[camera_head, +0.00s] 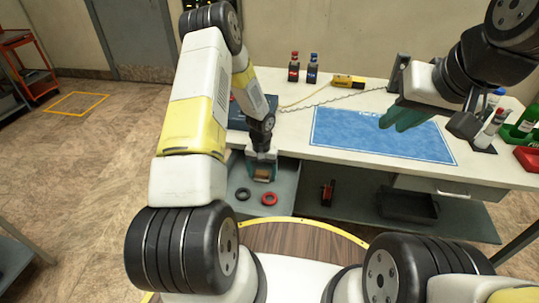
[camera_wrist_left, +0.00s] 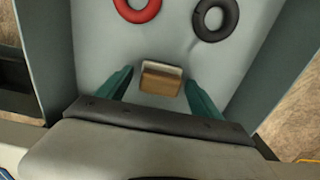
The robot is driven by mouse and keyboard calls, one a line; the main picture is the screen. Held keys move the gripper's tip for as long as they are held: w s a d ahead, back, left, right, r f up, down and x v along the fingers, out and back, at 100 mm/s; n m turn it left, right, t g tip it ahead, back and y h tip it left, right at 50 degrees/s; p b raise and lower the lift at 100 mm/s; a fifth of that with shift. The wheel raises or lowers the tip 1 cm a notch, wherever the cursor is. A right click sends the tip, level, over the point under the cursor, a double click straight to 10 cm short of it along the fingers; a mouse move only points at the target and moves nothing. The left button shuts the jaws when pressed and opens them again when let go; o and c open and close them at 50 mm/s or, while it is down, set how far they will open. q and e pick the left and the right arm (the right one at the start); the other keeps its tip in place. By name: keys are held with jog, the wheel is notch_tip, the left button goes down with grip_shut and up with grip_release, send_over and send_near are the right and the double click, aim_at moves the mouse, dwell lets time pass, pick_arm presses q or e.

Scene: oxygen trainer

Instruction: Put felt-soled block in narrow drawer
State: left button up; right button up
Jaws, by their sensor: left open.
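The felt-soled block (camera_head: 263,177) is a small brown block. In the left wrist view the block (camera_wrist_left: 160,80) shows a pale layer along its far side and sits inside the narrow drawer (camera_wrist_left: 255,75), apparently on its floor. The drawer (camera_head: 284,206) is pulled out below the bench at its left end. My left gripper (camera_head: 262,168) reaches down into the drawer. Its green fingers (camera_wrist_left: 157,92) are open on either side of the block, with gaps visible. My right gripper (camera_head: 403,118) hangs above the blue mat, its green fingers close together in the picture.
A red ring (camera_head: 269,199) and a black ring (camera_head: 242,194) lie in the drawer beyond the block in the wrist view. The blue mat (camera_head: 340,133) lies on the bench. A black tray (camera_head: 408,207) and red object (camera_head: 328,191) are on the lower shelf.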

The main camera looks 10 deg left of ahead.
pick_arm(q)
notch_tip(320, 180, up, 12)
jog(key=f, duration=0.1)
notch_tip(320, 180, up, 11)
jog(key=t, duration=0.1)
send_over(262, 172)
jog(key=s, duration=0.2)
jog(key=s+r+t, duration=0.2)
jog(key=s+r, duration=0.4)
jog(key=r, duration=0.6)
jog(key=s+d+r+t+h, duration=0.1)
jog(key=s+r, duration=0.4)
jog(key=s, duration=0.4)
jog(key=s+d+r+t+h, duration=0.1)
jog(key=s+r+t, duration=0.1)
jog(key=s+r, duration=0.4)
jog(key=s, duration=0.2)
jog(key=shift+s+d+r, duration=0.15)
jog(key=shift+s+r, duration=0.05)
jog(key=shift+s, duration=0.2)
